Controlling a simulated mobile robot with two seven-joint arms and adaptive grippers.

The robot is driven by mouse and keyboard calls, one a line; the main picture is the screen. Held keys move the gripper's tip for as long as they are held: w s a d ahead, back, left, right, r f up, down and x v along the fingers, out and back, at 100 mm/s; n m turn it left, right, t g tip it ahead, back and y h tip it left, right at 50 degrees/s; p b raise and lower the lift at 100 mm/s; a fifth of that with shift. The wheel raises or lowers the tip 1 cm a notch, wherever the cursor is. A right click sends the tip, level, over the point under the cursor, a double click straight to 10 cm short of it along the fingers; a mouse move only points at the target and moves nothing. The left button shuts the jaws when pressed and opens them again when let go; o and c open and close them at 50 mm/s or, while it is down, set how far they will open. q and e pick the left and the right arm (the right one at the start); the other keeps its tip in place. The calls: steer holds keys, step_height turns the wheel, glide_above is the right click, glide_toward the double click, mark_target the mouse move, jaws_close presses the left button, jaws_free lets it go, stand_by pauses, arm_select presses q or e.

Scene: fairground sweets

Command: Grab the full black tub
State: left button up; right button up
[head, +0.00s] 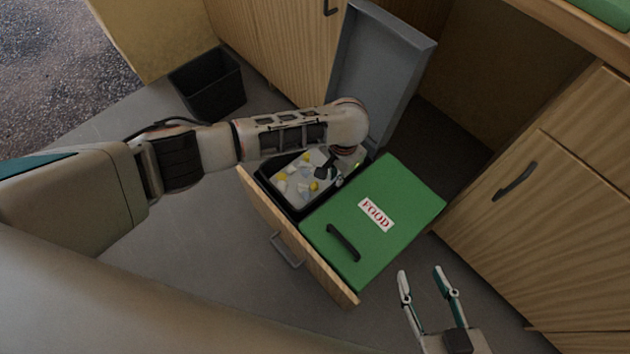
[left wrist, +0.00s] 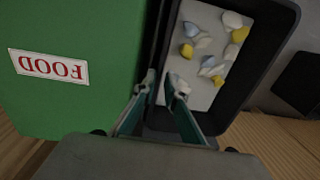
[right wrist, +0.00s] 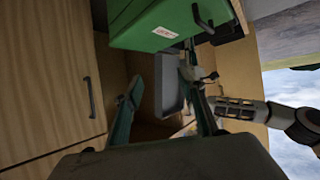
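The full black tub (head: 263,183) sits in the open drawer, beside the green box. It holds white material with yellow, white and bluish pieces. It also shows in the left wrist view (left wrist: 264,50). My left gripper (head: 337,176) reaches down at its edge by the green box. In the left wrist view my left gripper's fingertips (left wrist: 164,88) straddle the tub's near side wall with a narrow gap; whether they press on it I cannot tell. My right gripper (head: 423,272) is open and empty, right of the drawer; it shows in its wrist view (right wrist: 160,82).
The green box (head: 412,192) labelled FOOD, with a black handle, fills the rest of the drawer (head: 312,262). A second black container (head: 208,86) stands on the floor behind left. A grey tray-like piece (head: 384,55) stands upright behind the drawer. Wooden cupboards (head: 560,200) rise at right.

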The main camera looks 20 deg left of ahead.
arm_select(q)
step_height(320, 180, down, 4)
steer(key=shift+s+r+b, duration=0.1)
steer(key=shift+r+b, duration=0.15)
steer(key=shift+b, duration=0.3)
steer(key=shift+r, duration=0.2)
jaws_close()
arm_select(e)
steer(key=shift+w+a+r, duration=0.35)
steer(key=shift+a+r, duration=0.1)
steer(key=shift+a, duration=0.15)
arm_select(q)
steer(key=shift+r, duration=0.15)
arm_select(e)
steer(key=shift+r, duration=0.1)
